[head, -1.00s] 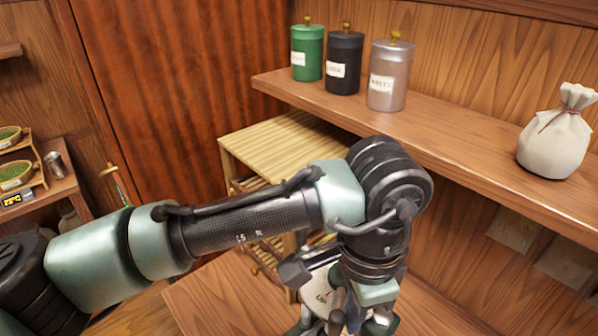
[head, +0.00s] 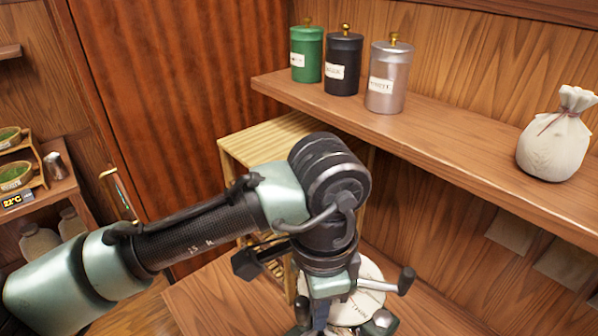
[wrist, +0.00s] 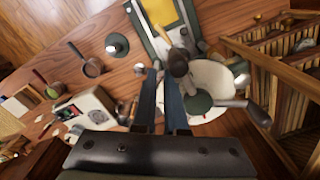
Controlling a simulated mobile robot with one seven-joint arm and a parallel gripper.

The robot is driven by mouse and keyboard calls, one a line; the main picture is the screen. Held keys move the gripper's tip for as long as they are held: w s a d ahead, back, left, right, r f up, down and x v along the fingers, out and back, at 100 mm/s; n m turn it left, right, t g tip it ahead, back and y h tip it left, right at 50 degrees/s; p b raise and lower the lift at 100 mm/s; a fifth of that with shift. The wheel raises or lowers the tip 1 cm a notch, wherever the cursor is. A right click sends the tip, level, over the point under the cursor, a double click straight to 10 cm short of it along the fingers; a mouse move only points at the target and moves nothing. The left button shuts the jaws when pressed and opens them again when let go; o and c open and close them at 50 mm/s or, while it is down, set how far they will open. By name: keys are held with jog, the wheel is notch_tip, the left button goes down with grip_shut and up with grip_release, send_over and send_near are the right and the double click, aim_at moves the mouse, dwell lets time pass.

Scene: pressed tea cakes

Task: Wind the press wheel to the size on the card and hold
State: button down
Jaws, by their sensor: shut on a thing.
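The press has a pale round plate (head: 370,272) with lettering too small to read, low in the head view; the plate also shows in the wrist view (wrist: 214,75). Wheel handles with dark grips stand out around it, one (head: 404,280) to the right in the head view and one (wrist: 258,114) at right in the wrist view. My gripper (wrist: 165,74) is shut on a wheel handle (wrist: 178,62); the exact contact is partly hidden by the fingers. In the head view my arm covers much of the press. I cannot pick out the size card for certain.
A slatted wooden rack (head: 262,137) stands behind my arm. A shelf (head: 440,142) holds a green canister (head: 307,55), a black canister (head: 343,66), a silver canister (head: 386,80) and a tied sack (head: 553,140). A pan (wrist: 91,67) lies on the bench.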

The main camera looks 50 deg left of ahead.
jog(key=shift+s+a+f, duration=0.15)
jog(key=shift+s+a, duration=0.15)
jog(key=shift+s, duration=0.05)
jog(key=shift+s+a, duration=0.15)
jog(key=shift+a, duration=0.65)
jog(key=shift+s+a, duration=0.2)
jog(key=shift+a, duration=0.35)
jog(key=shift+s+a, duration=0.2)
jog(key=shift+a, duration=0.3)
jog(key=shift+r, duration=0.2)
